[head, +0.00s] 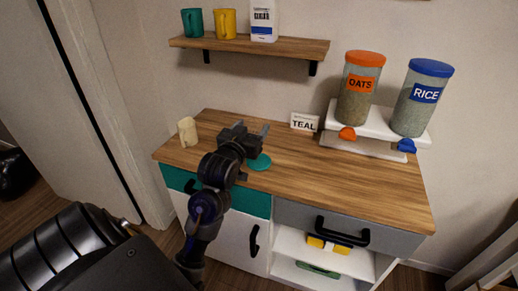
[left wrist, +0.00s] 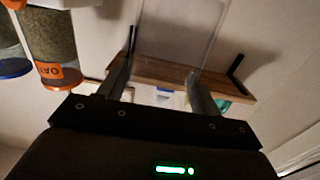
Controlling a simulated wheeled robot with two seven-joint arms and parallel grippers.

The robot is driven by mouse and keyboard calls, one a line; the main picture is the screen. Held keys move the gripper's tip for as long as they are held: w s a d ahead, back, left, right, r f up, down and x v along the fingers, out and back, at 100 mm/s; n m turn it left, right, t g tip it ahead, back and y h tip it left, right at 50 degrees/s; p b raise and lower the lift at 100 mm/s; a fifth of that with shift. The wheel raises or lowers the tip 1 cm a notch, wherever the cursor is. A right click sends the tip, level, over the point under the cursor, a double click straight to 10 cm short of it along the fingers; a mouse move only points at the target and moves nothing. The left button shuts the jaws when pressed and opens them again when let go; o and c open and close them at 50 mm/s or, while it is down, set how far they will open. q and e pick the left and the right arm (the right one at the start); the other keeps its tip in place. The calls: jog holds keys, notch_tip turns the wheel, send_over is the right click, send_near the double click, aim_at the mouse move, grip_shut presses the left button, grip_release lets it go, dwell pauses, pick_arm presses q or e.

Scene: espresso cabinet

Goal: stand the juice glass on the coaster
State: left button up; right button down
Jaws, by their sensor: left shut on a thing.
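The coaster is a flat teal disc (head: 260,162) on the wooden counter, just right of and below my left gripper in the head view. My left gripper (head: 254,128) is over the counter, its fingers pointing toward the back wall. In the left wrist view its two fingers (left wrist: 160,88) are shut on a clear, see-through juice glass (left wrist: 175,32), whose faint straight sides show beyond the fingertips. In the head view the glass is too faint to make out, so its height above the counter cannot be told. My right gripper is not in view.
A TEAL sign (head: 304,122) stands behind the coaster. A white stand (head: 370,130) holds oats (head: 358,95) and rice (head: 420,100) dispensers. A wall shelf (head: 250,45) is above. The counter's front right is clear.

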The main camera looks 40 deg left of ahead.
pick_arm(q)
jog(key=w+a+f, duration=0.1)
jog(key=w+f, duration=0.1)
jog(key=f, duration=0.1)
jog(key=w+a+f, duration=0.1)
jog(key=w+f, duration=0.2)
jog(key=w+a+f+p, duration=0.1)
jog(key=w+f, duration=0.1)
jog(key=f, duration=0.1)
jog(key=shift+w+a+f, duration=0.25)
jog(key=shift+w+a, duration=0.05)
jog(key=shift+f, duration=0.35)
jog(key=shift+f, duration=0.1)
jog(key=o, duration=1.1)
jog(key=shift+o, duration=0.2)
